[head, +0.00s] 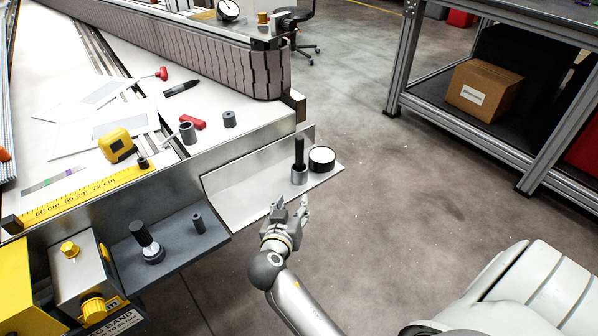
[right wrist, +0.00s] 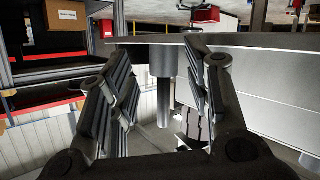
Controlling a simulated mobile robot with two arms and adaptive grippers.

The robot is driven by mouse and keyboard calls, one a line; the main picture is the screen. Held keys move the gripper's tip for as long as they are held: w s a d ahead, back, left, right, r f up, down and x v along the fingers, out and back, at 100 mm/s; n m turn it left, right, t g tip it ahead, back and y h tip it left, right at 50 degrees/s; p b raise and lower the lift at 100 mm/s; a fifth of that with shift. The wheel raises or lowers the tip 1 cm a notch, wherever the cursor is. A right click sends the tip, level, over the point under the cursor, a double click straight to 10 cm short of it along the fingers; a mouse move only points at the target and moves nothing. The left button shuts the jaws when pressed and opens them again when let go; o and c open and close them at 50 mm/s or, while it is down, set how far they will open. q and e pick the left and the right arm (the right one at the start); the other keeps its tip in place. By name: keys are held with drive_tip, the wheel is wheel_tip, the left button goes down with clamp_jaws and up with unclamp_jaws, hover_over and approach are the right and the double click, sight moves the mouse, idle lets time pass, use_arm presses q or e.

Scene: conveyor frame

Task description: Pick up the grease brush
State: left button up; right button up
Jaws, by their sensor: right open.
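A dark upright handle, which looks like the grease brush (head: 299,152), stands in a short grey metal cup (head: 299,176) on the pale metal shelf at the conveyor's end. My right gripper (head: 291,206) is open just in front of the cup, apart from it in the head view. The right wrist view looks upside down; there the cup (right wrist: 163,60) and the handle (right wrist: 163,108) show between the spread fingers, with nothing gripped. The bristles are hidden. My left gripper is not in view.
A round black tin with a white top (head: 321,158) stands right beside the cup. A dark shelf (head: 178,258) at left holds another black-handled piece (head: 146,240) and a small dark cylinder (head: 198,222). Open floor lies to the right, before a rack with a cardboard box (head: 485,90).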

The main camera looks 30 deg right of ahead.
sight(298, 150)
wheel_tip(298, 150, up, 10)
drive_tip(key=w+f+m+t+h+b, duration=0.1)
drive_tip(key=w+m+h, duration=0.2)
drive_tip(key=h, duration=0.1)
drive_tip(key=x, duration=0.5)
drive_tip(key=shift+w+d+r, duration=0.15)
drive_tip(key=shift+d+r, duration=0.15)
drive_tip(key=x, duration=0.5)
drive_tip(key=shift+f+p, duration=0.3)
drive_tip(key=shift+f, duration=0.05)
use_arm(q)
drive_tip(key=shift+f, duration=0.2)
use_arm(e)
clamp_jaws()
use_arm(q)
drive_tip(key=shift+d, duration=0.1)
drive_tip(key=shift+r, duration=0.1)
